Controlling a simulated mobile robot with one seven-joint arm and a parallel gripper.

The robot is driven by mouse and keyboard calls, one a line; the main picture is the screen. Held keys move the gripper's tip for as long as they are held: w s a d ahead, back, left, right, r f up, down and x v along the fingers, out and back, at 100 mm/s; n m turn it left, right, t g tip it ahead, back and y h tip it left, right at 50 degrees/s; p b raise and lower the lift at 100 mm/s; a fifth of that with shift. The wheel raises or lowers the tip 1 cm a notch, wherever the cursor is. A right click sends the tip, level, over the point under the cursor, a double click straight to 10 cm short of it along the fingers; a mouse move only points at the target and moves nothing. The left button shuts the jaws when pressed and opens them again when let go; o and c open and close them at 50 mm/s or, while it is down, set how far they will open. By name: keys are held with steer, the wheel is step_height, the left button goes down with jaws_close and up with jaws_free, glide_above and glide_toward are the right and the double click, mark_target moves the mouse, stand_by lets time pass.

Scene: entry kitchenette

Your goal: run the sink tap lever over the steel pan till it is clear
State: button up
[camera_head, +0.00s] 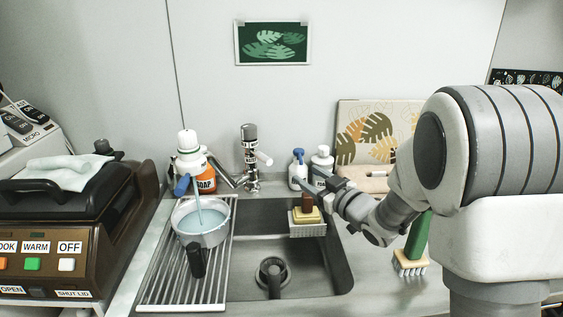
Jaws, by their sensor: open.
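The steel pan (176,226) sits on the ribbed drainer at the left of the sink, black handle toward me. It holds pale blue liquid. A pale blue stream (197,207) comes down into it below the blue-tipped tap spout (182,185). The sink tap (249,165) stands behind the basin, with a white-tipped lever (264,158) pointing right. My gripper (311,180) is open and empty, right of the lever and apart from it, in front of two small bottles. My arm comes in from the right.
A soap bottle (205,184) stands behind the pan, close to the spout. A patterned board (377,135) leans on the wall. A brown appliance (60,255) fills the left.

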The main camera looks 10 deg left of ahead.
mark_target(264, 159)
steer(key=shift+n+g+y, duration=0.3)
steer(key=shift+n+y, duration=0.1)
steer(key=shift+y, duration=0.4)
steer(key=x, duration=0.6)
steer(key=f+b+x, duration=0.1)
steer(key=x, duration=0.5)
steer(key=s+a+f+x, duration=0.1)
steer(key=x, duration=0.5)
steer(key=shift+w+a+f, duration=0.1)
steer(key=shift+a+f, duration=0.1)
steer(key=shift+f, duration=0.05)
jaws_close()
